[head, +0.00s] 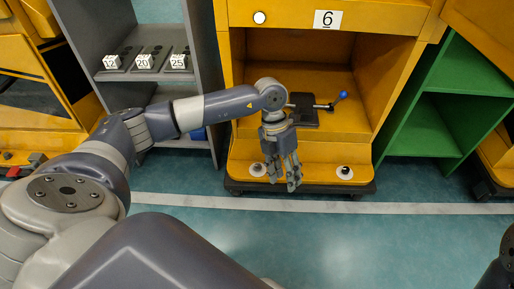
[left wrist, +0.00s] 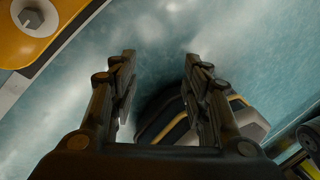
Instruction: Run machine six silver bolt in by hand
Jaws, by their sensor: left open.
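The yellow machine (head: 300,50) marked 6 stands ahead in the head view. Two round fittings sit on its low front ledge. The left fitting (head: 257,169) looks pale, and the right one (head: 345,172) has a dark centre on a white ring. In the left wrist view a grey bolt head (left wrist: 31,18) sits on a white ring at the upper left. I cannot tell which fitting it is. My left gripper (head: 284,184) points down at the front ledge, between the fittings and closer to the left one. Its fingers are apart and empty in the left wrist view (left wrist: 160,60).
A dark plate with a blue-knobbed lever (head: 341,96) is in the machine's opening. A grey shelf (head: 110,70) with tags 12, 20 and 25 stands left. A green shelf (head: 430,115) stands right. Teal floor (head: 350,235) with a white line lies in front.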

